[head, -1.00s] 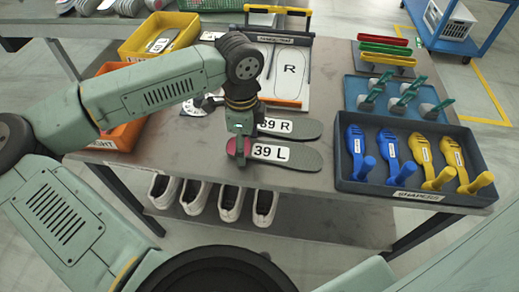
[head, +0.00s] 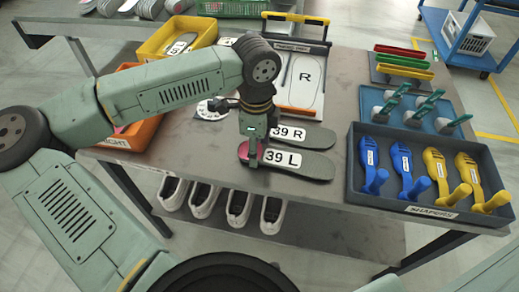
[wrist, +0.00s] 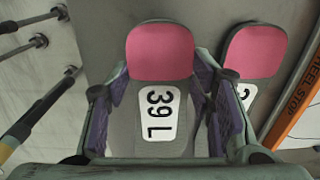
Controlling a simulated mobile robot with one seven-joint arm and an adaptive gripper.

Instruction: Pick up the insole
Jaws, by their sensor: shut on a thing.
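The 39 L insole (head: 318,168) is dark grey with a pink heel and a white label, lying at the near edge of the table. My gripper (head: 250,160) points down at its heel end and is shut on it. In the wrist view the fingers (wrist: 159,125) sit on both sides of the insole (wrist: 160,52), along its label. I cannot tell whether it is lifted off the table. The 39 R insole (head: 322,139) lies just behind it, partly hidden by my gripper; its pink heel also shows in the wrist view (wrist: 255,48).
A dark tray of blue and yellow shapers (head: 345,190) stands to the right. Behind are a blue tray (head: 397,119), an R template board (head: 318,107) with an orange bar, a yellow bin (head: 150,50) and an orange bin (head: 140,135). White shoes (head: 240,207) sit on the lower shelf.

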